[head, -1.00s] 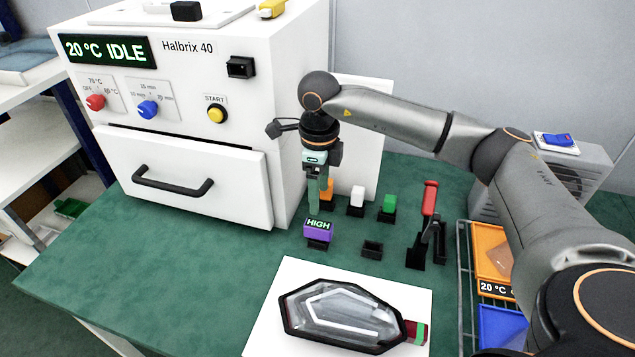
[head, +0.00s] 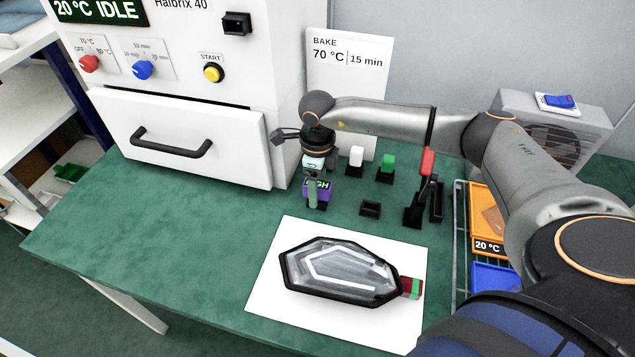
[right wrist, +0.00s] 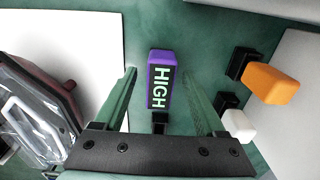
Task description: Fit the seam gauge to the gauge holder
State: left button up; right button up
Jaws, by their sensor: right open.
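A purple block with the label HIGH (head: 325,188), which looks like the seam gauge, stands on the green table in a black base. My right gripper (head: 313,196) points down over it and partly hides it. In the right wrist view the purple block (right wrist: 161,82) lies between the two open, apart fingers of the right gripper (right wrist: 160,100). An empty black holder (head: 370,209), which may be the gauge holder, sits to the right of the purple block. My left gripper is not in view.
White (head: 356,156) and green (head: 388,163) blocks stand in black bases behind. An orange block (right wrist: 270,83) shows in the wrist view. A red-handled clamp (head: 427,162) stands right of the empty holder. A lamp (head: 340,270) lies on a white sheet in front. The oven (head: 230,140) is left.

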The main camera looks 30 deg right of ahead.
grip_shut()
dwell(0.9)
